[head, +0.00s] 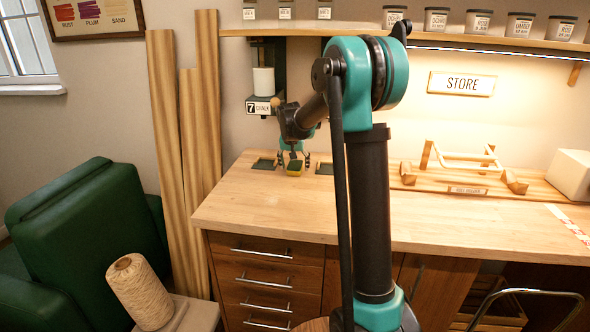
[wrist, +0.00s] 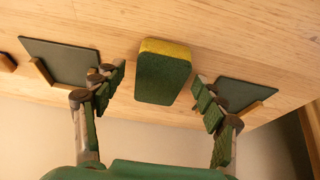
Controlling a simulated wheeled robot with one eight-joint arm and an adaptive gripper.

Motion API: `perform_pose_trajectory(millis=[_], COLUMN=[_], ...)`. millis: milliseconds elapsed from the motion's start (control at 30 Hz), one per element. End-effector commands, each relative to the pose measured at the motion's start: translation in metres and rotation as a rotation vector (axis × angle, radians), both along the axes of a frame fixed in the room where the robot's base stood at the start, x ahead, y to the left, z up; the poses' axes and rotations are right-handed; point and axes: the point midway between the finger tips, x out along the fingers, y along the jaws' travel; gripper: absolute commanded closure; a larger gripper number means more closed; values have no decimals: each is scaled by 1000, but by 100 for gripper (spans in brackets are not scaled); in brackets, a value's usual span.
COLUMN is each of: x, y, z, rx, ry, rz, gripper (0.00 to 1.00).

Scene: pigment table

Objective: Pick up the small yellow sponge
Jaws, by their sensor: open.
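The small yellow sponge (head: 295,167) has a yellow body and a dark green face. It sits near the back of the wooden table top, between two dark square plates. In the wrist view the sponge (wrist: 163,75) lies between and ahead of my open fingertips, with clear gaps on both sides. My gripper (head: 293,158) is at the sponge in the head view, its fingers apart. In the wrist view my gripper (wrist: 165,90) is open and holds nothing. I cannot tell its exact height over the table.
Dark plates with small wooden corners lie left (wrist: 62,60) and right (wrist: 240,92) of the sponge. A chalk dispenser (head: 263,85) hangs on the wall behind. A wooden rack (head: 465,170) and a white box (head: 570,172) stand further right. The front table top (head: 260,210) is clear.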

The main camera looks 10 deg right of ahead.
Motion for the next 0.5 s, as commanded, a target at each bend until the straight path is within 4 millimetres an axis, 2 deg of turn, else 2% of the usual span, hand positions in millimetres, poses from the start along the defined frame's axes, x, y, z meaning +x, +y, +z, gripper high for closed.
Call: perform_pose_trajectory(millis=[67,300,500], x=[0,0,0], y=[0,0,0], z=[0,0,0], rx=[0,0,0], ry=[0,0,0], rz=[0,0,0], gripper=[32,62,65])
